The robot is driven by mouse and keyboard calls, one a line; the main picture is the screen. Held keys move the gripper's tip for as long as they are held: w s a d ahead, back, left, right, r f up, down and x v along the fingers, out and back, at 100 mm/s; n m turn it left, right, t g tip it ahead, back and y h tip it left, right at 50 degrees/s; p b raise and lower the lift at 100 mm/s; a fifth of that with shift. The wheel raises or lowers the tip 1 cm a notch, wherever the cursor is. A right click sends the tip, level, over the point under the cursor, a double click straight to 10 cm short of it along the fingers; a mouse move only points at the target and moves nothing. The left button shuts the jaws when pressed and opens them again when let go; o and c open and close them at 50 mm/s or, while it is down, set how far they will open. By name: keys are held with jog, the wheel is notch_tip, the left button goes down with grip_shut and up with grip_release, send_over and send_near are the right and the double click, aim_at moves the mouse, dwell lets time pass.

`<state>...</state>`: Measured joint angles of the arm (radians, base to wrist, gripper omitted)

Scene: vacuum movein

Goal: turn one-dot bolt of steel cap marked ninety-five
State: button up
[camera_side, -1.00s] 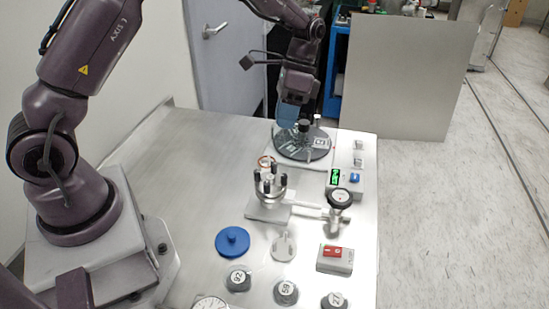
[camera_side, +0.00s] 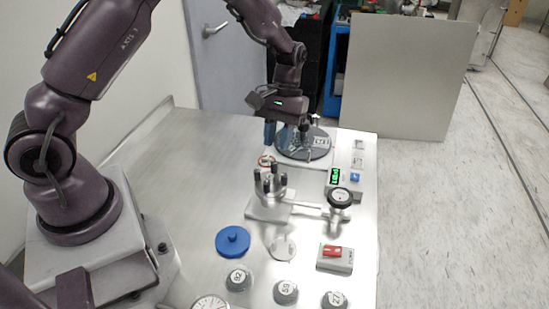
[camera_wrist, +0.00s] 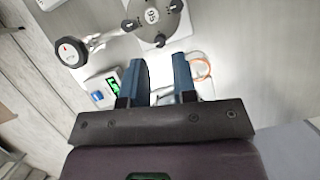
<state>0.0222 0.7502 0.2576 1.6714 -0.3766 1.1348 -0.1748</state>
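My gripper (camera_side: 286,132) hangs above the table, behind the chamber with upright bolts (camera_side: 270,185). In the wrist view its two blue fingers (camera_wrist: 160,62) are apart with nothing between them. The wrist view also shows a round steel cap (camera_wrist: 136,20) with a white label, a two-digit mark I cannot read surely, and dark bolts around its rim. The cap sits ahead of the fingertips, apart from them. The dots on the bolts are too small to tell. In the side view the cap's label is not visible.
A gauge (camera_side: 340,197) joins the chamber by a pipe. A green display box (camera_side: 336,178) and a dark round plate (camera_side: 300,145) lie behind. The left table area is clear.

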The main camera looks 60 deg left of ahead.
aim_at(274, 162)
jog(key=x, duration=0.5)
grip_shut()
jog(key=n+t+h, duration=0.1)
jog(key=n, duration=0.3)
jog(key=shift+a+n, duration=0.1)
jog(key=shift+n, duration=0.2)
jog(key=shift+s+r+n+t+h, duration=0.1)
jog(key=shift+n+t+h, duration=0.15)
jog(key=shift+n+t, duration=0.6)
jog(key=shift+n+t+h, duration=0.25)
jog(key=shift+n, duration=1.1)
